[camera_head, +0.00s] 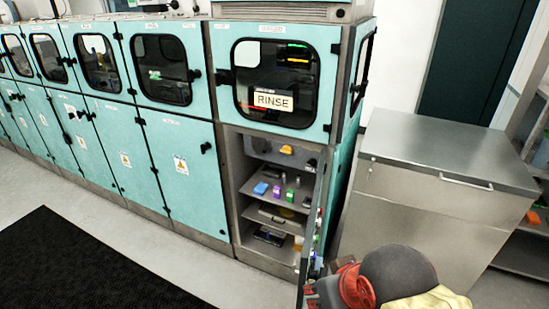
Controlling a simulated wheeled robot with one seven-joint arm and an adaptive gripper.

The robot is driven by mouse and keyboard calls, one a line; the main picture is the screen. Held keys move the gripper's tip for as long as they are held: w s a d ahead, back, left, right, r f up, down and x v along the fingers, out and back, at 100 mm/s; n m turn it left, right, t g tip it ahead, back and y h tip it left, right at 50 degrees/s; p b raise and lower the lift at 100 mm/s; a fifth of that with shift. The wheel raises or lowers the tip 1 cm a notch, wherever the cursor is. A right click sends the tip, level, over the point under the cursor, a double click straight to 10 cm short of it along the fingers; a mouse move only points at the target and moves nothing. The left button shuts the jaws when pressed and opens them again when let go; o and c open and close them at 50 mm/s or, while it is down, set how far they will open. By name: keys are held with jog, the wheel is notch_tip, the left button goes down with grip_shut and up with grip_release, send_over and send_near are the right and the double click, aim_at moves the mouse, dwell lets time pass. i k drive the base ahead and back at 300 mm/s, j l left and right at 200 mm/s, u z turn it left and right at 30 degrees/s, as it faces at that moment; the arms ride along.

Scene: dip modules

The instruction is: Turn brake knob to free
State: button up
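The open lower cabinet (232,165) under the RINSE window has a grey panel at its top inside. An orange knob-like part (286,150) sits on that panel, and a small dark round part (312,162) is at its right. I cannot tell which is the brake knob, nor read any setting. My arm shows at the bottom right as a grey dome, a red ring and a yellowish part. My gripper (322,290) seems to be the dark, partly cut-off shape by the open door's lower edge, well below and apart from the panel. Its fingers are unclear.
The open cabinet door (318,205) stands edge-on, between the shelves and my arm's side. Shelves hold small blue, purple and green items (276,190). A steel cabinet (430,180) stands to the right. A black mat (80,265) lies on the clear floor at left.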

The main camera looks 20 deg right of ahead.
aim_at(287, 149)
jog(key=i+j+z, duration=0.15)
jog(key=j+z, duration=0.25)
jog(key=j, duration=0.5)
jog(key=j+z, duration=0.4)
jog(key=j, duration=0.55)
jog(key=i+j+z, duration=0.25)
jog(key=i+j, duration=0.15)
jog(key=i+j+z, duration=0.25)
jog(key=i+j, duration=0.45)
jog(key=j, duration=0.25)
jog(key=i+j, duration=0.2)
jog(key=j, duration=0.15)
jog(key=i+j+z, duration=0.1)
jog(key=j, duration=0.3)
jog(key=i+l, duration=0.05)
